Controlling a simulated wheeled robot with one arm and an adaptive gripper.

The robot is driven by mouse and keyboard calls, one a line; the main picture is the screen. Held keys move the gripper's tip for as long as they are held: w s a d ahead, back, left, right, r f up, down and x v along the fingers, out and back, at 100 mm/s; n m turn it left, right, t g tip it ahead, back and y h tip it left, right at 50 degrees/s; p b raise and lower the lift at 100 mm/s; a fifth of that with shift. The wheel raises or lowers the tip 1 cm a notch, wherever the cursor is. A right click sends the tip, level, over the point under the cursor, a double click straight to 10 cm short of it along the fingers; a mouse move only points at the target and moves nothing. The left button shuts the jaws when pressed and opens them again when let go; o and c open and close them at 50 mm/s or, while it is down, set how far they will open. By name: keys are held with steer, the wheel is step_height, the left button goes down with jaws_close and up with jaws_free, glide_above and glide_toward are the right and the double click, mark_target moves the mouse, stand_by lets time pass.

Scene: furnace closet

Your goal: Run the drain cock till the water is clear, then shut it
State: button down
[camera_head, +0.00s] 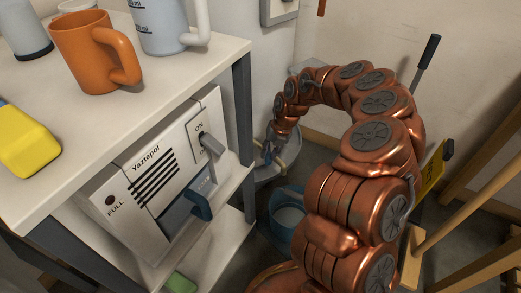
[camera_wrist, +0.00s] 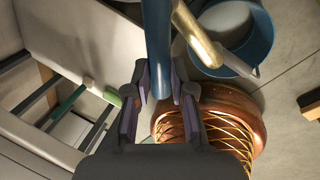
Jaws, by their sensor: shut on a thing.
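My gripper (camera_wrist: 161,92) is shut on a blue lever (camera_wrist: 157,40), which runs up between its fingers in the wrist view. I take this lever to be the drain cock's handle. A brass spout (camera_wrist: 198,38) slants beside it toward a blue bucket (camera_wrist: 268,45). In the head view my gripper (camera_head: 269,150) is small and far off, by a brass piece (camera_head: 283,166) in front of a round grey vessel (camera_head: 292,172). The blue bucket (camera_head: 274,232) stands on the floor below, pale grey inside. I cannot tell any water's colour or whether it runs.
A white bench (camera_head: 190,78) at left holds an orange mug (camera_head: 85,52), a measuring jug (camera_head: 163,28) and a yellow block (camera_head: 27,140). A white "Yaztepol" unit (camera_head: 130,180) sits under it. Wooden legs (camera_head: 465,220) and a yellow sign (camera_head: 431,175) crowd the right.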

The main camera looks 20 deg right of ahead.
steer(key=shift+d, duration=0.1)
stand_by(0.3)
steer(key=shift+d+f+n+b, duration=0.15)
steer(key=shift+d+n+b, duration=0.05)
steer(key=shift+n+b, duration=0.3)
steer(key=shift+d+n+g+b, duration=0.45)
steer(key=shift+n+b, duration=0.15)
steer(key=shift+n, duration=0.3)
steer(key=shift+w+d+n+g+b, duration=0.1)
steer(key=shift+d+n+g+b, duration=0.2)
steer(key=shift+n, duration=0.35)
steer(key=shift+d+n+g+b, duration=0.1)
steer(key=shift+d+n+b, duration=0.2)
steer(key=shift+n+b, duration=0.25)
